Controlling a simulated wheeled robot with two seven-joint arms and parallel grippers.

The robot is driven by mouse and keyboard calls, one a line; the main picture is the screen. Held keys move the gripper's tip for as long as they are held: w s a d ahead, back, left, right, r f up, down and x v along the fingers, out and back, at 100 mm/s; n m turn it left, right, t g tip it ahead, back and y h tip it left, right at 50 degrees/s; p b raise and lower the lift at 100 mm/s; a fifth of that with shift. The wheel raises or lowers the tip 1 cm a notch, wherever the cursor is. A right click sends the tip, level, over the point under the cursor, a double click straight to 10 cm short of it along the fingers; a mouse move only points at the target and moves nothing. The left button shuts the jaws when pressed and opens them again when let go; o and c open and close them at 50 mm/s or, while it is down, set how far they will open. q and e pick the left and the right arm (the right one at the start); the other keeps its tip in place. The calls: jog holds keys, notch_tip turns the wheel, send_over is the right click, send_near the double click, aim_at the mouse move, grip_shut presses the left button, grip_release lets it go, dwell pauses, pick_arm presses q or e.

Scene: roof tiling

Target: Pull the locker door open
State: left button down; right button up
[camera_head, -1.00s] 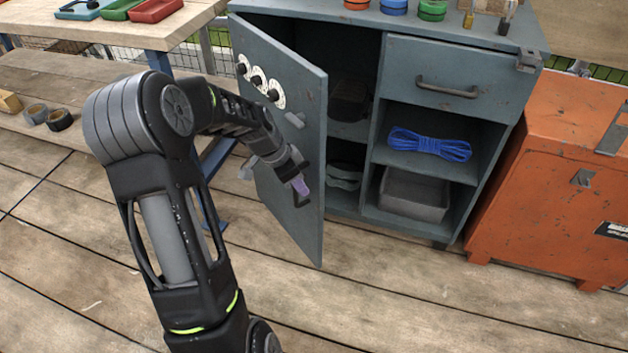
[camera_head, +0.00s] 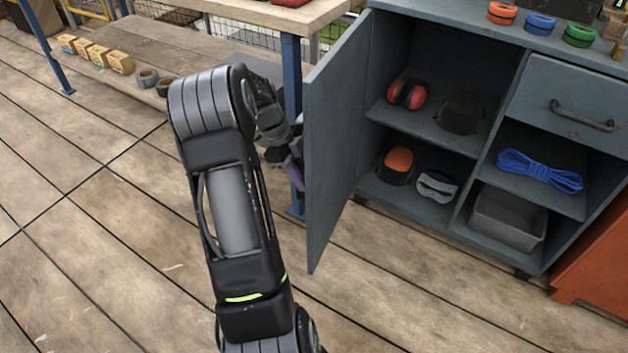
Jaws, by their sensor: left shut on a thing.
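The locker door (camera_head: 338,140) is a blue-grey metal panel hinged at the left side of the locker (camera_head: 402,40). It stands wide open, swung out towards me, and I see its inner face. My left gripper (camera_head: 293,166) is at the outer side of the door, close to its free edge. It is shut, apparently on the door's handle, which is hidden behind the gripper and the door. My right gripper is not in view.
Inside the locker are red ear muffs (camera_head: 407,94), an orange-and-black item (camera_head: 396,165), goggles (camera_head: 437,186), blue rope (camera_head: 539,170) and a grey bin (camera_head: 508,218). A workbench (camera_head: 262,13) stands behind the door. An orange chest (camera_head: 597,262) is at right. Floor in front is clear.

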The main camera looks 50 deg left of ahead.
pick_arm(q)
jog(key=shift+s+a+f, duration=0.15)
jog(key=shift+s+a, duration=0.4)
jog(key=shift+a, duration=0.05)
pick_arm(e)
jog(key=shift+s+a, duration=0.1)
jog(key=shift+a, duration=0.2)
pick_arm(q)
jog(key=c, duration=1.5)
grip_release()
jog(key=shift+o, duration=0.2)
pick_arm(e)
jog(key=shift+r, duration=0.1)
pick_arm(q)
jog(key=shift+r, duration=0.2)
